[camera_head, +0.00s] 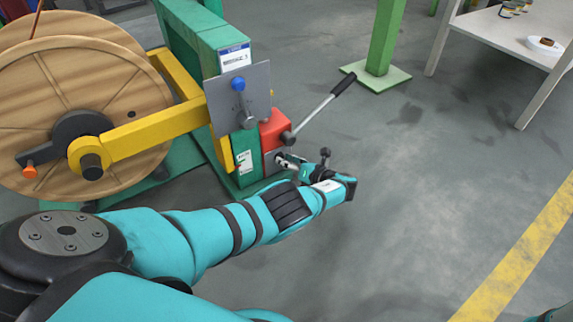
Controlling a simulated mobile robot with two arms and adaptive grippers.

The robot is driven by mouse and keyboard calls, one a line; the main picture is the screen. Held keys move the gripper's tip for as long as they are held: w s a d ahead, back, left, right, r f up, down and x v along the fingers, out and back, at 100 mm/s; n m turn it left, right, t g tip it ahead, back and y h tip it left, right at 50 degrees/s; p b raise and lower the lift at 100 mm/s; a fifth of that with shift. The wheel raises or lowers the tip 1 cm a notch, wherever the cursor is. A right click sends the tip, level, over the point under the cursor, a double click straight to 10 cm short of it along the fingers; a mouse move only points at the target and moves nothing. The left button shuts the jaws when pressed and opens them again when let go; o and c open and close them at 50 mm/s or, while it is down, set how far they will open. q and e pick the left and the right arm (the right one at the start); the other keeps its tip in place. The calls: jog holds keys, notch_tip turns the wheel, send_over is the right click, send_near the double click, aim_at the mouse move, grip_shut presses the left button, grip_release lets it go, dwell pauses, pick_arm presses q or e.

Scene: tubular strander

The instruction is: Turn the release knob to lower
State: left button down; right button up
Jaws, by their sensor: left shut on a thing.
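The release knob itself is hard to make out; a small part at the lower front of the red pump block (274,130) is hidden by my gripper. My left gripper (282,161) reaches in from the left and is shut at that spot, just below the red block. A grey lever with a black grip (318,110) rises to the right from the block. A grey plate (239,97) with a blue knob (238,84) stands above and left of it.
A large wooden reel (60,90) with a yellow arm (150,134) stands at the left. A green post (384,40) stands behind the lever. A white table (505,30) is at the upper right. The grey floor at the right is clear, with a yellow line (525,255).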

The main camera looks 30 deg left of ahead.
pick_arm(q)
jog(key=shift+a, duration=0.1)
dwell(0.4)
jog(key=c, duration=1)
grip_release()
jog(key=shift+c, duration=0.2)
jog(key=v, duration=1.2)
jog(key=shift+f, duration=0.1)
